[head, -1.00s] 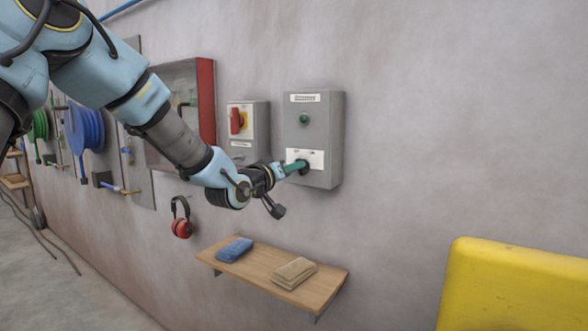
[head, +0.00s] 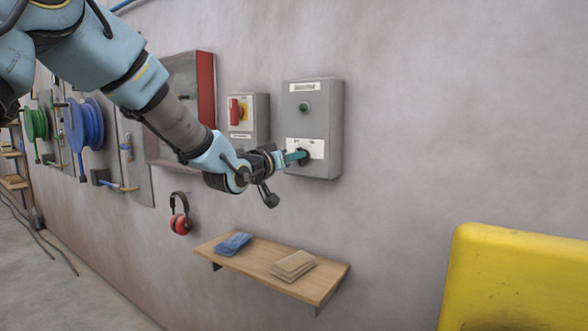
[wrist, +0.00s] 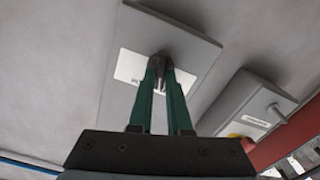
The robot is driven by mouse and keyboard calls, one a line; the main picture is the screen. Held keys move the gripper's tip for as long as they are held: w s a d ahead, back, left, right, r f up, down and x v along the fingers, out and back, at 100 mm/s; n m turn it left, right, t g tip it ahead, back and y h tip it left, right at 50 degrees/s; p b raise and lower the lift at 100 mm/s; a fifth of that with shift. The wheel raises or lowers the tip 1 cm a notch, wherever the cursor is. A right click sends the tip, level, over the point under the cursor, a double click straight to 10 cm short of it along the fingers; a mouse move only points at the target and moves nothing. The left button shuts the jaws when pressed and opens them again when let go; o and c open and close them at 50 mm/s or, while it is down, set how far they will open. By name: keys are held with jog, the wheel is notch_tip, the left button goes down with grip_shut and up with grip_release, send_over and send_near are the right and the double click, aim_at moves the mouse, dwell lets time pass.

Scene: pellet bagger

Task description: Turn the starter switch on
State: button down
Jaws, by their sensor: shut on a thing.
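The starter box (head: 325,100) is a grey box on the wall with a green lamp or button (head: 304,107) near its top and a white label plate (head: 317,147) below. My gripper (head: 302,156) reaches this plate from the left. In the wrist view, the green fingers of my gripper (wrist: 163,80) are closed on the dark switch knob (wrist: 159,60) at the white label plate (wrist: 128,67). The knob's turned position is mostly hidden by the fingers.
A second grey box with a red handle (head: 235,111) is mounted just left. A wooden shelf (head: 256,273) with a blue cloth (head: 233,244) and tan cloths (head: 293,266) is below. Red earmuffs (head: 180,222) hang on the wall. A yellow object (head: 510,280) stands at the lower right.

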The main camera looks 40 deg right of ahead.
jog(key=m+b, duration=0.4)
jog(key=b, duration=0.1)
jog(key=m+b, duration=0.5)
jog(key=b, duration=0.1)
jog(key=shift+s+f, duration=0.15)
jog(key=shift+m, duration=0.3)
jog(key=c, duration=0.9)
grip_release()
jog(key=shift+o, duration=0.2)
jog(key=b+v, duration=0.1)
jog(key=v, duration=0.9)
jog(key=shift+a, duration=0.35)
